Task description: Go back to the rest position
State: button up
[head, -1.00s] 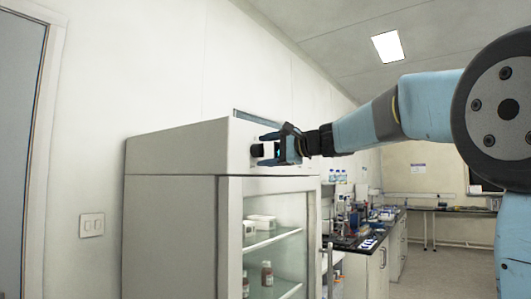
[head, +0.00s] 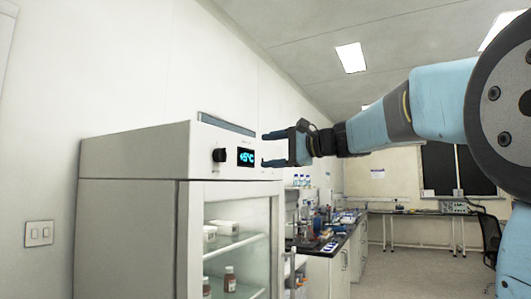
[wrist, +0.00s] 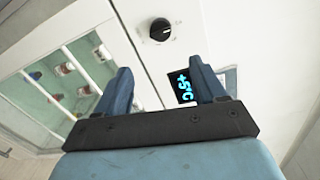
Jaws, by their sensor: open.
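My gripper (head: 266,149) is open and empty, with its two fingers spread. In the head view it is beside the front of the white cabinet (head: 130,165), just right of the lit display (head: 246,157), which reads about +5°C. A black knob (head: 219,155) sits left of the display. In the wrist view, my gripper (wrist: 160,85) faces the cabinet's control panel; the knob (wrist: 160,30) and display (wrist: 187,88) show beyond the fingers, with no finger seen on the knob. My arm reaches in from the right.
The cabinet's glass door (head: 237,245) shows shelves with bottles and white boxes inside. A lab bench (head: 335,250) with bottles and equipment runs behind it on the right. A wall switch (head: 39,233) is at left. Open floor (head: 400,275) lies at the right.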

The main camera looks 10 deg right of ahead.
dwell(0.4)
jog(key=s+d+f+n+g+h, duration=0.1)
jog(key=s+d+f+n+h, duration=0.2)
jog(key=s+f, duration=0.5)
jog(key=s+d+f+n+g+h, duration=0.2)
jog(key=s+f+h, duration=0.4)
jog(key=f, duration=1)
jog(key=s+d+f+n+g+h, duration=0.1)
jog(key=s+d+f+n+h, duration=0.3)
jog(key=s+f, duration=0.8)
jog(key=shift+s+f+g+h, duration=0.2)
jog(key=shift+g+h, duration=0.1)
jog(key=shift+h, duration=0.2)
